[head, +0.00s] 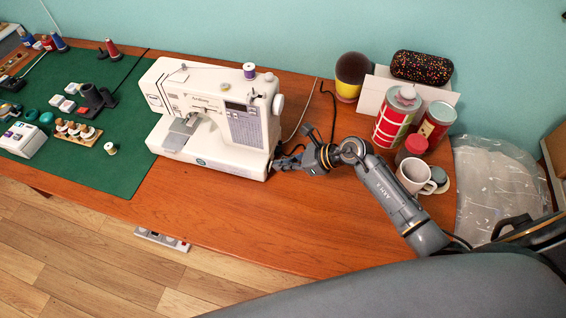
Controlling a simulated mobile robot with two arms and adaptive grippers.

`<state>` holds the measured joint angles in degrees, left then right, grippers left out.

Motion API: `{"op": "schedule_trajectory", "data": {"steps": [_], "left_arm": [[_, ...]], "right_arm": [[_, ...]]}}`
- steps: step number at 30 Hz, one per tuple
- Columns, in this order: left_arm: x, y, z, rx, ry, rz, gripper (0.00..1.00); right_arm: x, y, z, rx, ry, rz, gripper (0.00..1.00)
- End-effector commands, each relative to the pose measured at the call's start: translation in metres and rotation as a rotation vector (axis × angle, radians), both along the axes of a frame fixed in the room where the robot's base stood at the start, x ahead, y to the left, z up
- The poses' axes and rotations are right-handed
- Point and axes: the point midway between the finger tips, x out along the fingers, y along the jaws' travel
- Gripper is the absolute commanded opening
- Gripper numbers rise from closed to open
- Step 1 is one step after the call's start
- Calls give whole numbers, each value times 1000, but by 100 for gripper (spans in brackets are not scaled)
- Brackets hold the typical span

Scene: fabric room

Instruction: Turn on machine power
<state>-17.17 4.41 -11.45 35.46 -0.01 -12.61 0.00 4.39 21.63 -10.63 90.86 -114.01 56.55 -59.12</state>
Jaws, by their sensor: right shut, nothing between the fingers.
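A white sewing machine (213,117) stands on the wooden table, with a purple thread spool (249,71) on top and a handwheel (278,104) on its right side. My right gripper (274,165) is shut and empty at the lower right side of the machine, close against its base. I cannot tell whether the fingertips touch it. The power switch is not clearly visible; the gripper covers that part of the side. A dark cable (333,105) runs on the table behind the gripper. My left gripper is not in view.
A green mat (112,176) with spools and small sewing items lies left. Red tins (396,116), a white mug (415,176), a patterned case (421,68) and a clear plastic bag (497,185) crowd the right. The table front (290,230) is clear. A power strip (162,239) shows below the edge.

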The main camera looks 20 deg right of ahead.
Motion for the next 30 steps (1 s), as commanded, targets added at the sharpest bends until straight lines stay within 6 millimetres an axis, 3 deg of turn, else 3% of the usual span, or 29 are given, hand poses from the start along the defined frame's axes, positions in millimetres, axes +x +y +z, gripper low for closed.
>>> {"op": "schedule_trajectory", "data": {"steps": [11,13,19,30], "left_arm": [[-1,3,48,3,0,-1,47],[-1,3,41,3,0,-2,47],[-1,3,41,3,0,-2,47],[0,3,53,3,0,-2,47]], "right_arm": [[9,12,16,-159,104,5,0],[7,13,6,-161,114,2,0],[8,13,7,-158,110,2,0],[8,12,23,-158,109,2,0]]}}
